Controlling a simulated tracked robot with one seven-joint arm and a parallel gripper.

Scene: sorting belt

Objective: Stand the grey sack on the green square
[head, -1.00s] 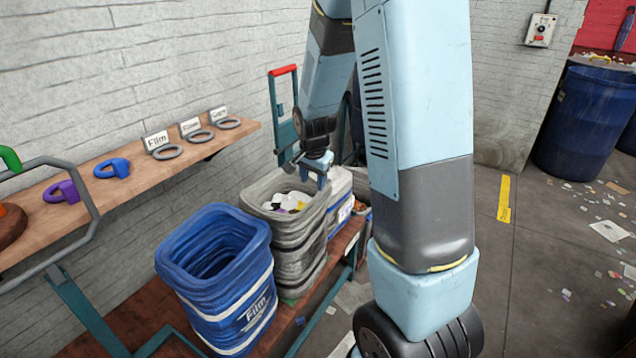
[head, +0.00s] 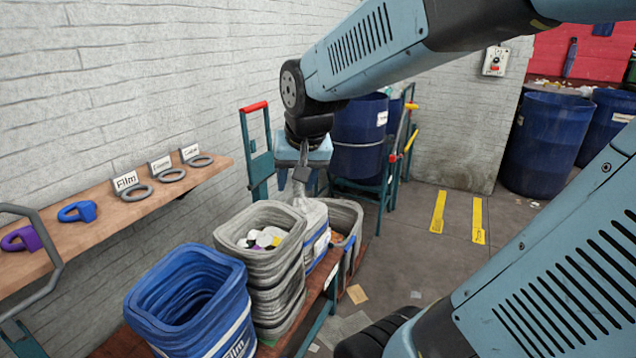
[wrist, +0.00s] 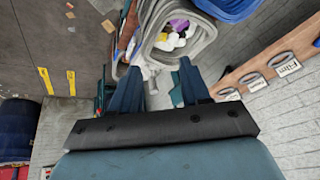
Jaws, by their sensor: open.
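The grey sack (head: 275,285) stands upright on the low bench, open at the top, with mixed scraps inside. Its rim also shows at the top of the wrist view (wrist: 190,50). A thin strip of the green square (head: 269,342) shows at the sack's near foot; the rest is hidden, so I cannot tell how fully the sack is on it. My gripper (head: 299,184) is open and empty, pointing down above and beyond the sack's far rim, apart from it. Both open fingers show in the wrist view (wrist: 154,82).
A blue Film sack (head: 190,300) stands just in front of the grey sack. A pale sack (head: 316,235) and another grey sack (head: 346,225) stand close behind. A wooden shelf (head: 100,222) with rings and labels runs along the left wall. The floor (head: 420,265) at right is mostly clear.

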